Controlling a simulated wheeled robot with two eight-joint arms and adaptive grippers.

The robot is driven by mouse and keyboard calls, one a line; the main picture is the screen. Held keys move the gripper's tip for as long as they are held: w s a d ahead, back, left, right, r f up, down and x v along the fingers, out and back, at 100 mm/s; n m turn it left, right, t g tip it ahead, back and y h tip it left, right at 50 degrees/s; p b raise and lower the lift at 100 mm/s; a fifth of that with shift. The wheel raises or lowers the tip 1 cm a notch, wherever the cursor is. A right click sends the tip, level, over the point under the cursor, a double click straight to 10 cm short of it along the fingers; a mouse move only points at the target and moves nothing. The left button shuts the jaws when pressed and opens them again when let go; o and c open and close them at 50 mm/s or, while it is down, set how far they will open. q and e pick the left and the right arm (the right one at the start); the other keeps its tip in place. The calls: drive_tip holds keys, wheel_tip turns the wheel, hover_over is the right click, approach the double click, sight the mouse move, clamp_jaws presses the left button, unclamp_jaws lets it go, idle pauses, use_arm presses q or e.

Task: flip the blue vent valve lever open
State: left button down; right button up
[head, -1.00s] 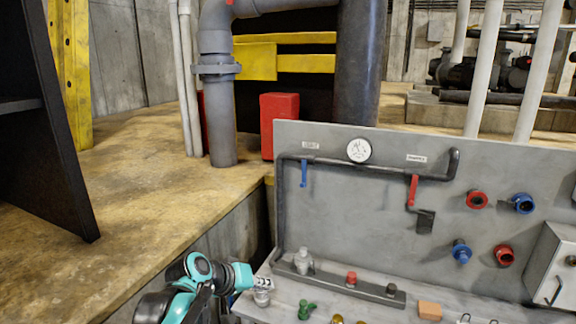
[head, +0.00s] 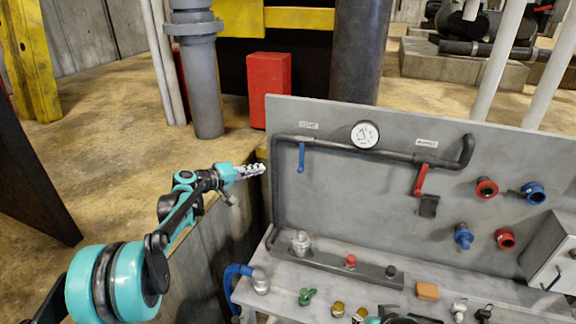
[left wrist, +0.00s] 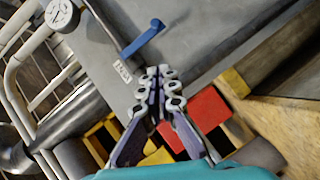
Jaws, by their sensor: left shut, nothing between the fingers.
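The blue vent valve lever (head: 301,158) hangs straight down from the dark pipe at the left of the grey panel. It also shows in the left wrist view (left wrist: 144,38), beyond my fingertips and near a white label. My left gripper (head: 262,169) is shut and empty, left of the lever and about level with its lower end. In the left wrist view its fingers (left wrist: 159,80) are together, apart from the lever. A bit of teal and dark arm shows at the bottom edge of the head view; no right fingers are visible there.
A red lever (head: 420,179) hangs from the same pipe, with a gauge (head: 365,134) between the levers. Red and blue fittings are on the panel's right. Small parts lie on the bench (head: 330,285) below. A red box (head: 270,90) stands behind the panel's left edge.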

use_arm(q)
drive_tip(key=shift+s, duration=0.1)
approach(300, 167)
drive_tip(key=w, duration=0.3)
drive_tip(key=d, duration=0.1)
drive_tip(key=d+f, duration=0.1)
drive_tip(key=d, duration=0.1)
drive_tip(key=shift+d+p, duration=0.1)
drive_tip(key=shift+p, duration=0.3)
drive_tip(key=shift+w, duration=0.1)
drive_tip(key=shift+d+f+b, duration=0.15)
drive_tip(key=shift+d+b, duration=0.05)
drive_tip(key=shift+b, duration=0.25)
